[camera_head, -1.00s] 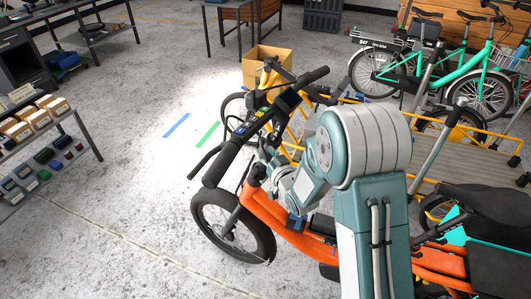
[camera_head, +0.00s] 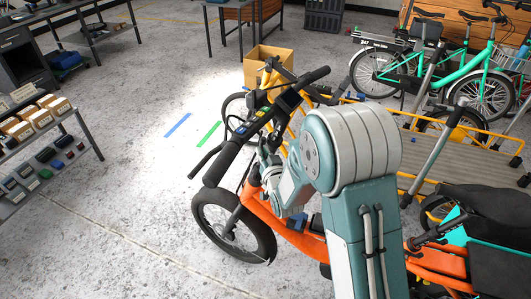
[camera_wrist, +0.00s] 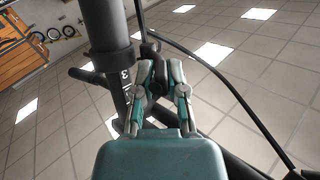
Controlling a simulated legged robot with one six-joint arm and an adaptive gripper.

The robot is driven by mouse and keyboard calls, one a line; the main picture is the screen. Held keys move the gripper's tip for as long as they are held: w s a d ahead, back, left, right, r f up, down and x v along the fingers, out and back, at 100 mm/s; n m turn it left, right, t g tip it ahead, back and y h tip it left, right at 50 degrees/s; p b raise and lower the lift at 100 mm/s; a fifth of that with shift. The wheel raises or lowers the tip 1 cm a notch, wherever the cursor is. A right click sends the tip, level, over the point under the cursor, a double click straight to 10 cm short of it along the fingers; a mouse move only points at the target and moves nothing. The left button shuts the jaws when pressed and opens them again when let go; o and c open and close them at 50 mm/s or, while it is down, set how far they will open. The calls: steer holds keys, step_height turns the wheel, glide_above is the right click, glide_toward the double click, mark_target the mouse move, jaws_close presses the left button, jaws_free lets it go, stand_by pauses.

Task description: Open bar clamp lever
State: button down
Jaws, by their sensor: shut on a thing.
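The orange bike (camera_head: 305,241) stands below my arm, with its black handlebar (camera_head: 232,150) and stem at the front. In the wrist view a black upright stem (camera_wrist: 104,30) with a dark collar (camera_wrist: 112,60) stands just left of my gripper (camera_wrist: 160,68). A small black lever (camera_wrist: 158,84) beside the collar lies between my two fingers, which are shut on it. The fingers partly hide it, so how far it is swung out cannot be told. In the head view my gripper (camera_head: 268,158) is small, close by the stem below the handlebar.
Dark cables (camera_wrist: 225,82) loop to the right of my gripper. A yellow cargo frame (camera_head: 425,150) and a teal bike (camera_head: 470,70) stand at the right. A cardboard box (camera_head: 262,68) sits behind the handlebar. The floor to the left is clear up to a rack (camera_head: 45,140).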

steer(key=shift+w+a+r+m+h, duration=0.15)
steer(key=shift+a+m+h, duration=0.15)
steer(key=shift+m+h, duration=0.5)
steer(key=shift+s+a+r+m+h, duration=0.15)
steer(key=shift+a+m+h, duration=0.15)
steer(key=shift+m+h, duration=0.45)
steer(key=shift+w, duration=0.1)
steer(key=c, duration=0.7)
jaws_free()
steer(key=s, duration=0.4)
steer(key=s+d, duration=0.1)
steer(key=s, duration=0.6)
steer(key=shift+s+d+r, duration=0.25)
steer(key=shift+s+r, duration=0.15)
